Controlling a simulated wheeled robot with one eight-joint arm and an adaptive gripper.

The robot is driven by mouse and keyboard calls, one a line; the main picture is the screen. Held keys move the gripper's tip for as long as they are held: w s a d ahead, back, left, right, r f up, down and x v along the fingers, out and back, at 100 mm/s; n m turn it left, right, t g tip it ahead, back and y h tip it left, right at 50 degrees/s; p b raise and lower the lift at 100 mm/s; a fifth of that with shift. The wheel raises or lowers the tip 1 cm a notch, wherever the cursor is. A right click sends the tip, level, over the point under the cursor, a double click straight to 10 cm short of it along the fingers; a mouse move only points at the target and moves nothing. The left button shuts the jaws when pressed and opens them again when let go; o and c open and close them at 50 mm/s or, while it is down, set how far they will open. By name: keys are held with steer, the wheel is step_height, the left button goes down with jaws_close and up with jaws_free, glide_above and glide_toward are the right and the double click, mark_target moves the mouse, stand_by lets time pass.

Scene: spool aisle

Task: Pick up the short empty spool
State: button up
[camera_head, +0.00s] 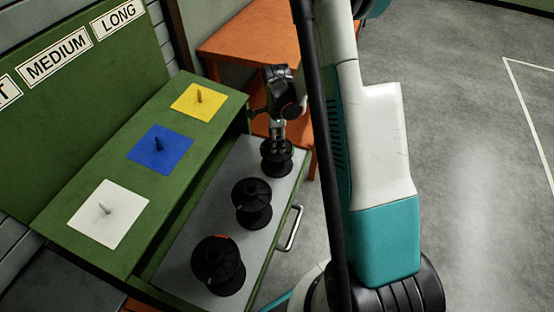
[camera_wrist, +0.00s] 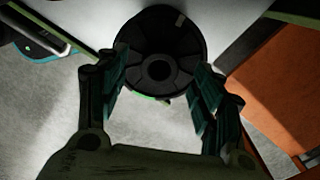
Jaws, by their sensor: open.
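Three black spools stand in a row on the pulled-out grey drawer (camera_head: 193,226): a near one (camera_head: 217,266) with a small red mark, a middle one (camera_head: 252,203) and a far one (camera_head: 277,158). The pictures do not clearly show which is the short empty one. My gripper (camera_head: 277,139) points down at the top of the far spool. In the wrist view, my gripper (camera_wrist: 158,72) is open, with its fingers apart on the two sides of the far spool's near edge (camera_wrist: 160,42). Its round flange and central hole show; whether the fingers touch it I cannot tell.
The green bench carries white (camera_head: 88,210), blue (camera_head: 150,143) and yellow (camera_head: 189,104) squares, each with an upright peg. A green board behind reads MEDIUM and LONG. An orange table (camera_head: 240,40) stands beyond. The drawer handle (camera_head: 292,228) sticks out over open floor.

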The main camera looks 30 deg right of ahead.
step_height(320, 180, down, 2)
steer(key=shift+f, duration=0.2)
jaws_close()
steer(key=shift+r, duration=0.2)
